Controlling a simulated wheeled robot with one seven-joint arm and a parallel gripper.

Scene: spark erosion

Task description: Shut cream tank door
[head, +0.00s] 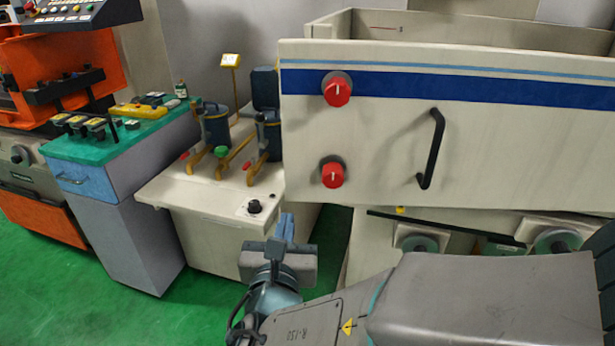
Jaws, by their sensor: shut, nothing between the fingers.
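The cream tank door (380,140) is a wide upright panel at the upper right, with blue stripes, two red knobs (332,175) on its left part and a black bar handle (432,150). The open-topped cream tank (480,30) shows behind and above it. I cannot tell how wide the gap is between door and tank. My gripper (285,228) is at the lower middle, below and left of the door's lower left corner, with its blue fingers together, empty. It appears apart from the door and handle.
A cream cabinet (190,190) with several levers stands left of the door. Further left are a grey drawer unit (130,230) with a green top and an orange machine (40,210). Handwheels (555,242) sit below the door. Green floor (200,310) is clear at lower left.

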